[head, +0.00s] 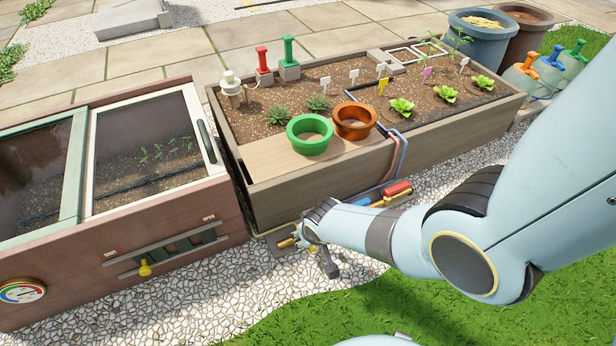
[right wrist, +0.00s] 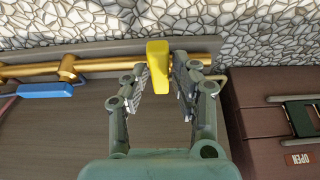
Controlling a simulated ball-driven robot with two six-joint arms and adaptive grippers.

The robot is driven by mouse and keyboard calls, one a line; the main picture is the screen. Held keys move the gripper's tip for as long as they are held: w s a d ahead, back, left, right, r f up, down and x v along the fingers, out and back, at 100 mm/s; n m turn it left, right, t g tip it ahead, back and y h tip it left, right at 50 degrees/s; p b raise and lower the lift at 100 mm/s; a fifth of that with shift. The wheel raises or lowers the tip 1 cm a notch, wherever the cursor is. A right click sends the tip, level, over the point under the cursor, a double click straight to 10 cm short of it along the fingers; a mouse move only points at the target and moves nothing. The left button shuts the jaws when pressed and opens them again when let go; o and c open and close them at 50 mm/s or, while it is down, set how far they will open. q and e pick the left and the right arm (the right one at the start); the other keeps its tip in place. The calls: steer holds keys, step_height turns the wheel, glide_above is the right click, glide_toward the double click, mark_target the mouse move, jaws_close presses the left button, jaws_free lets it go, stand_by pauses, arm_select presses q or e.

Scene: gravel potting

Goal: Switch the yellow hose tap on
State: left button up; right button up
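The yellow hose tap (right wrist: 157,58) is a short yellow lever on a brass pipe (right wrist: 105,66), low beside the planter in the right wrist view. The lever points across the pipe. My right gripper (right wrist: 164,80) is open, with one finger on each side of the lever's near end. A gap shows on both sides, so it is not clamped. In the head view my right gripper (head: 302,238) is low at the planter's front corner, and it mostly hides the tap there. My left gripper is out of view.
A blue lever (right wrist: 45,90) lies along the same pipe. Red (head: 396,187) and blue (head: 366,201) parts lie farther right along the planter (head: 440,140). The brick-coloured cold frame (head: 190,215) stands close at left. Gravel (head: 235,285) in front is clear.

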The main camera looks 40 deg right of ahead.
steer(key=shift+o, duration=1.2)
steer(key=v, duration=1.2)
steer(key=shift+r, duration=0.1)
